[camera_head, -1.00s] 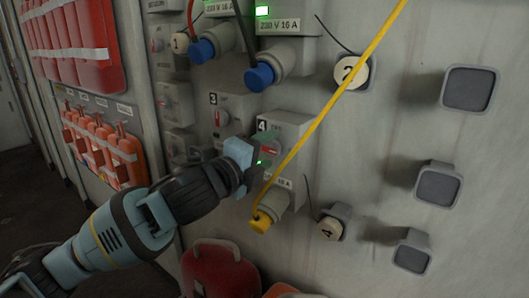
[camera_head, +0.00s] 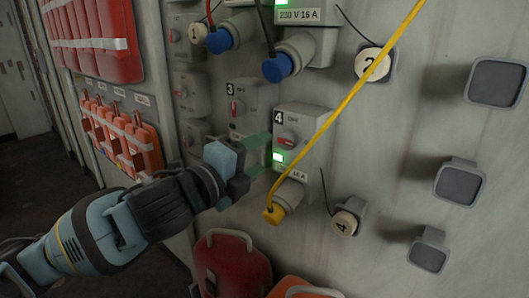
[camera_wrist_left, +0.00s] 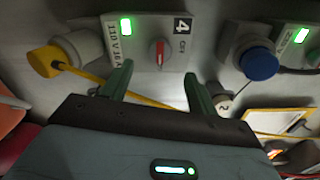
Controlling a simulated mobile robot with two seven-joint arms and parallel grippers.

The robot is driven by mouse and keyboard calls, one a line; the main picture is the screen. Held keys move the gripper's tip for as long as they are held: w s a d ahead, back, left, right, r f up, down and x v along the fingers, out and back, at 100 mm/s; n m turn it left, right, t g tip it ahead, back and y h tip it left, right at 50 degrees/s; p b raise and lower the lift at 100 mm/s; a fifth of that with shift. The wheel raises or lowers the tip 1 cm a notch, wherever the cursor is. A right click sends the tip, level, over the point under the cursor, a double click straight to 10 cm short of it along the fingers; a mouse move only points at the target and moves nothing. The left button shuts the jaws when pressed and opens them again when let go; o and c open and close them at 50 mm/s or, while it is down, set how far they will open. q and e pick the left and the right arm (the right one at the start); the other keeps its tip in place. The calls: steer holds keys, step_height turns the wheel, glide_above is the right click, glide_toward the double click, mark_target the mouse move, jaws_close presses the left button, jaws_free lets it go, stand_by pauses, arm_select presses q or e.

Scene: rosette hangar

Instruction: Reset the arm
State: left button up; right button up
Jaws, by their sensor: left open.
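My left gripper (camera_head: 258,157) is in front of the wall panel, just left of socket box 4 (camera_head: 318,130). In the left wrist view the green fingers of my left gripper (camera_wrist_left: 158,88) are apart with nothing between them. Box 4 carries a red rotary switch (camera_head: 287,140) and a lit green lamp (camera_head: 278,156). In the left wrist view the switch (camera_wrist_left: 160,52) lies beyond the fingertips, apart from them. A yellow plug (camera_head: 274,213) with a yellow cable sits in box 4's lower socket. My right gripper is not in view.
Blue plugs (camera_head: 277,68) sit in the sockets above. The yellow cable (camera_head: 345,103) runs taut up to the right across the panel. Grey square sockets (camera_head: 459,183) stick out at right. Red cases (camera_head: 232,265) stand below, and red padded items (camera_head: 122,140) hang at left.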

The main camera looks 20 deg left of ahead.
arm_select(q)
steer(key=shift+f, duration=0.1)
stand_by(0.4)
steer(key=s+f+n+g+y, duration=0.1)
steer(key=s+f+n+g, duration=0.2)
steer(key=f, duration=0.6)
steer(key=s+f+n+g+y, duration=0.1)
steer(key=s+f+n+y, duration=0.15)
steer(key=f+n, duration=0.4)
steer(key=s+f+n+g, duration=0.2)
steer(key=s+f+n, duration=0.1)
steer(key=f, duration=0.7)
steer(key=s+a+f+n+g+y, duration=0.15)
steer(key=s+f+n+g, duration=0.35)
steer(key=s+f, duration=0.55)
steer(key=s+a+f+n+g+y, duration=0.1)
steer(key=s+a+f+n+g, duration=0.45)
steer(key=s, duration=0.85)
steer(key=w+d+f+t, duration=0.2)
steer(key=w+f+t, duration=0.1)
steer(key=f+t, duration=0.1)
steer(key=w+d+f+t+h, duration=0.1)
steer(key=w+d+f+t, duration=0.2)
steer(key=f, duration=0.4)
steer(key=shift+w+m+t+h, duration=0.3)
steer(key=shift+w+m+t, duration=0.15)
steer(key=shift+t, duration=0.6)
